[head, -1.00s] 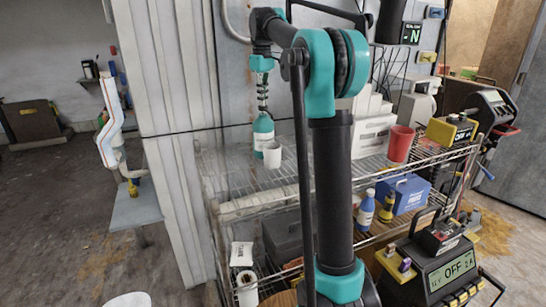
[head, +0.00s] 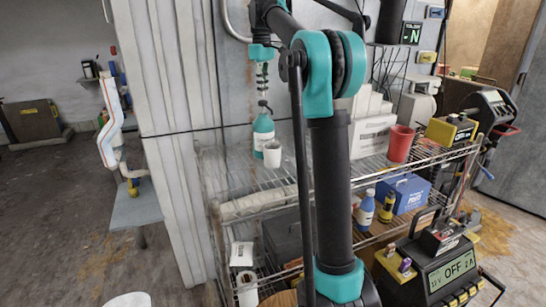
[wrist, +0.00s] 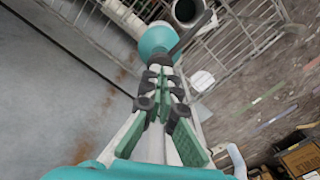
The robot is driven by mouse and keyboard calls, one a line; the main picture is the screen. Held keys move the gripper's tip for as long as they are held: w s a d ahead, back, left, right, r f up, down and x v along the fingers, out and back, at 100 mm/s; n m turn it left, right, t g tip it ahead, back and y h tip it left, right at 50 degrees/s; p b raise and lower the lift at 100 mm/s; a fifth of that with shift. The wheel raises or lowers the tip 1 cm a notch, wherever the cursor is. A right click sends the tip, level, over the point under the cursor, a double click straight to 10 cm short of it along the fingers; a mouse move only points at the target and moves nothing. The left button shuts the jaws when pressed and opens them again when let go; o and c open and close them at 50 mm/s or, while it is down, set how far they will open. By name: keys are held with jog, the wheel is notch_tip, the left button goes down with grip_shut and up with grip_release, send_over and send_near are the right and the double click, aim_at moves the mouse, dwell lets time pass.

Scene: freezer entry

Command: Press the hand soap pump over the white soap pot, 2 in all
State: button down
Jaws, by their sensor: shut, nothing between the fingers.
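The teal hand soap bottle (head: 263,134) stands upright on the upper wire shelf, its dark pump (head: 263,105) on top. The white soap pot (head: 272,154) stands close beside it, to the front right. My gripper (head: 264,92) is shut and empty, pointing down just above the pump, with a small gap showing. In the wrist view my gripper (wrist: 164,72) points toward the teal bottle (wrist: 155,40); the dark nozzle reaches toward the white pot (wrist: 187,11), which looks dark inside. Whether there is soap in the pot cannot be told.
A red cup (head: 400,143) and white boxes (head: 373,135) stand further right on the upper shelf. The lower shelf holds a blue bottle (head: 365,212) and a blue box (head: 404,194). The grey wall is close behind the bottle.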

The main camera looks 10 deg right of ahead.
aim_at(263, 101)
jog(key=shift+f, duration=0.15)
dwell(0.5)
jog(key=shift+f, duration=1.6)
jog(key=shift+r, duration=1.75)
jog(key=shift+r, duration=3)
